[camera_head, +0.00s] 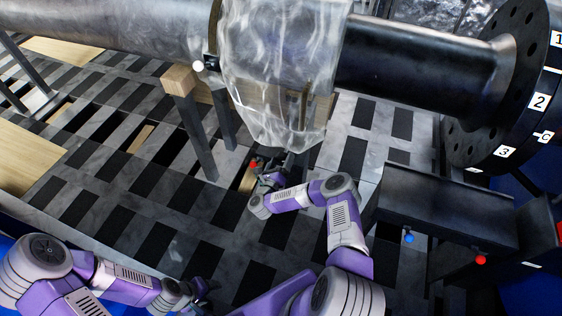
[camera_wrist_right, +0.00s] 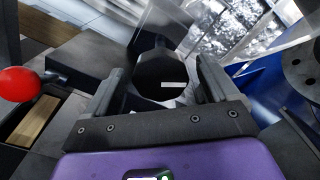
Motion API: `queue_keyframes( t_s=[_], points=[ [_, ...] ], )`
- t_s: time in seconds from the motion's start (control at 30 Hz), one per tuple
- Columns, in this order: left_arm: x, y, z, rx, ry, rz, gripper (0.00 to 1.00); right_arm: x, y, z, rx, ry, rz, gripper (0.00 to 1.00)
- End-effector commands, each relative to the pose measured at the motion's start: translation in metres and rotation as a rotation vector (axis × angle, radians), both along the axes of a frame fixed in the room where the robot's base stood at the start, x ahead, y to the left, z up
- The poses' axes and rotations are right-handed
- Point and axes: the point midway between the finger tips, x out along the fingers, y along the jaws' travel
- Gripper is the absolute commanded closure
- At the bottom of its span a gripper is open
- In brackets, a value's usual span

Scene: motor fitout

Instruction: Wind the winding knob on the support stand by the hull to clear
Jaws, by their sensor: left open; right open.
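My right gripper (camera_head: 283,163) is under the clear wrapped part of the big pipe, open. In the right wrist view, a dark round-ended part with a small white label (camera_wrist_right: 158,72) sits between the open fingers of this gripper (camera_wrist_right: 160,88); it looks like a knob. Whether the fingers touch it, I cannot tell. A red ball handle (camera_wrist_right: 18,84) is at the left of that view; a red ball (camera_head: 253,165) also shows beside the gripper in the head view. The stand under the wrap is mostly hidden. My left gripper (camera_head: 203,291) is open, low over the floor.
The dark pipe (camera_head: 415,62) and its clear wrap (camera_head: 275,65) hang over the right gripper. A wood-topped post (camera_head: 198,130) stands left of it. At right are a dark trough (camera_head: 450,205), a blue ball (camera_head: 409,239) and another red ball (camera_head: 480,260). Slotted floor lies open at left.

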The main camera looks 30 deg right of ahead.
Motion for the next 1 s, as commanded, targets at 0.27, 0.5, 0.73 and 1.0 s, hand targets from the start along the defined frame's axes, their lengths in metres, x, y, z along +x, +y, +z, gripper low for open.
queue_keyframes(
  t_s=[0.27,0.5,0.73,1.0],
  points=[
    [0.0,0.0,0.015,0.0,0.0,0.0,0.42,-0.024,0.03,0.002,0.004,0.002,0.006,0.13],
    [0.0,0.0,0.032,0.0,0.0,0.0,0.42,-0.044,0.053,0.002,0.002,0.002,0.002,0.13],
    [0.0,0.0,0.034,0.0,0.0,0.0,0.42,-0.049,0.058,0.0,0.001,0.0,0.001,0.13],
    [0.0,0.0,0.034,0.0,0.0,0.0,0.42,-0.049,0.058,0.0,0.001,0.001,0.001,0.13]
  ],
)
